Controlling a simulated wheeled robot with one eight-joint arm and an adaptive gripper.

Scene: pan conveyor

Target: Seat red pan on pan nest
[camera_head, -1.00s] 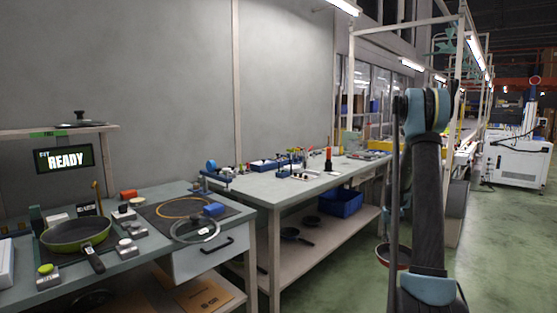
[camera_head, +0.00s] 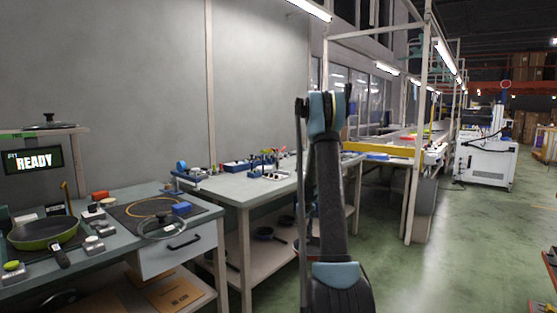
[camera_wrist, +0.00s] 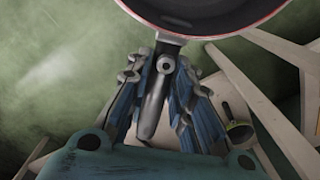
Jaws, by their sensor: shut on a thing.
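The red pan (camera_wrist: 210,14) shows in the wrist view at the top edge, with a red rim and a dark grey inside. Only its near part is in frame. My gripper (camera_wrist: 163,75) is shut on the pan's dark handle (camera_wrist: 150,105), which lies between the blue fingers. The pan is held above the green floor. In the head view my arm hides the gripper and almost all of the pan. I cannot make out for sure which thing is the pan nest.
A green pan (camera_head: 42,233) sits on the left bench, under a READY display (camera_head: 33,160). A glass lid (camera_head: 163,226) lies beside a blue block (camera_head: 182,208). A long workbench (camera_head: 245,190) stands behind my arm. The floor (camera_head: 450,250) at the right is open.

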